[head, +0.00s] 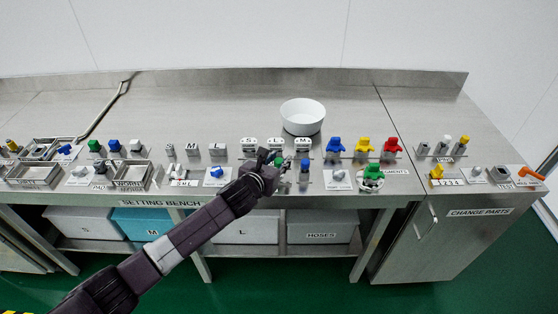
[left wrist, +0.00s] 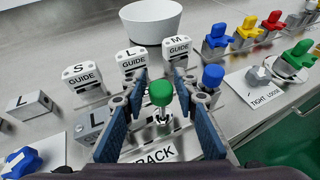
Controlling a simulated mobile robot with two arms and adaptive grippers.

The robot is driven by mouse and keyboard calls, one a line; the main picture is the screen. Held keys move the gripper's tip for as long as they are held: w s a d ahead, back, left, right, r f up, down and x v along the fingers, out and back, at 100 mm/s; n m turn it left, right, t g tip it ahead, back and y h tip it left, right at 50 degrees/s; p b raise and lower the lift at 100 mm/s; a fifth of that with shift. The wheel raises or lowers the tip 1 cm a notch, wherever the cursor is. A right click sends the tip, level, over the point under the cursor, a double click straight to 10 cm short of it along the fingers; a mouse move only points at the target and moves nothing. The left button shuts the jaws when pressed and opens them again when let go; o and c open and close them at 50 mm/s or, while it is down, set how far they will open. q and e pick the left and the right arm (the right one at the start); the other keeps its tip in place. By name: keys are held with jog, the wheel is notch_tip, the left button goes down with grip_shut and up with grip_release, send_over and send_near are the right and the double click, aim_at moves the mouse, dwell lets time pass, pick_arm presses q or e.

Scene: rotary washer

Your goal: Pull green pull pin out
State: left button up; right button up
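The green pull pin (left wrist: 160,93) has a round green knob on a metal shaft and stands upright by the plate lettered "RACK" (left wrist: 155,154) in the left wrist view. My left gripper (left wrist: 159,82) is open, with one blue-padded finger on each side of the green knob. Gaps show between the knob and both pads. In the head view my left gripper (head: 277,163) is over the front of the bench and mostly hides the pin. My right gripper is not in view.
A blue-topped pin (left wrist: 212,78) stands close to the right finger. White guide blocks (left wrist: 133,62) stand behind, and a grey "L" block (left wrist: 96,118) is by the left finger. A white bowl (head: 302,116) sits farther back.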

pick_arm(q)
jog(key=shift+s+a, duration=0.1)
jog(key=shift+s, duration=0.05)
jog(key=shift+s+a, duration=0.1)
jog(key=shift+s, duration=0.1)
jog(key=v, duration=1.1)
jog(key=shift+r, duration=0.15)
